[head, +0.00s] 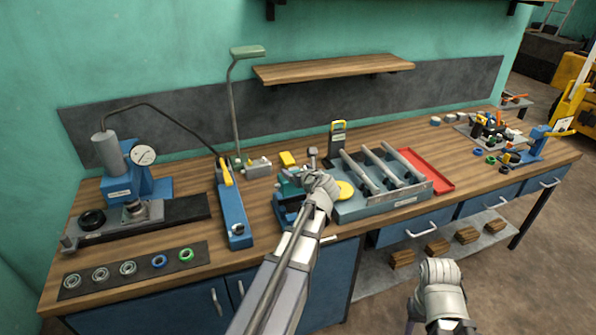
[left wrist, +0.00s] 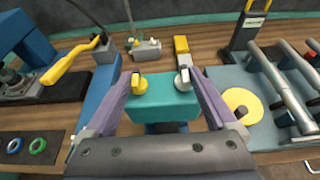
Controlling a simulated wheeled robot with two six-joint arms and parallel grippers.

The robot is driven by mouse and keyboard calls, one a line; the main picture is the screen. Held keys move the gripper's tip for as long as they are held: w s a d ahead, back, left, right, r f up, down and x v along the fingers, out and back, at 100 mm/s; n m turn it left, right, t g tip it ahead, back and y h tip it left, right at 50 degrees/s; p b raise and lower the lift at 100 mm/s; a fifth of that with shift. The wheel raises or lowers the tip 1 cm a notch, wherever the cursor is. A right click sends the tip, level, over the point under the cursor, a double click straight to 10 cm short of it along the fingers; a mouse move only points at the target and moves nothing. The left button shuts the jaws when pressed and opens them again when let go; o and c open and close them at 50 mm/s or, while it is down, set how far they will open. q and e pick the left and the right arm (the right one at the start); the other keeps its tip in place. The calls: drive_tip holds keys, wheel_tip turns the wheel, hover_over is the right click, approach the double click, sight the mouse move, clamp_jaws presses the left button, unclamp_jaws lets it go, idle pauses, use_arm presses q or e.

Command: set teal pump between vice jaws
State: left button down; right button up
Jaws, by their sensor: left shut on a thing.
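The teal pump (left wrist: 162,100) has a yellow fitting and a silver fitting on top. In the left wrist view it sits between the purple fingers of my left gripper (left wrist: 160,88), which is shut on it. In the head view the pump (head: 288,188) shows partly beside my left gripper (head: 308,182), over the blue vice (head: 287,212) at the bench's front edge. The vice jaws are mostly hidden by the pump and gripper, so I cannot tell whether the pump touches them. My right gripper (head: 440,275) is in front of the bench, away from the vice; its fingers are unclear.
A blue-grey fixture with metal bars (head: 385,198) and a yellow disc (head: 345,190) stand right of the vice. A long blue tool (head: 233,215) with a yellow handle lies left. A red tray (head: 428,170), a lamp (head: 236,100) and a press (head: 125,175) are farther off.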

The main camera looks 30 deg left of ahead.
sight(298, 193)
use_arm(q)
drive_tip(key=shift+f+b, duration=2.5)
drive_tip(key=shift+f, duration=0.2)
drive_tip(key=shift+f+b, duration=2.05)
unclamp_jaws()
wheel_tip(298, 193, up, 8)
drive_tip(key=p, duration=0.8)
idle(0.5)
idle(0.3)
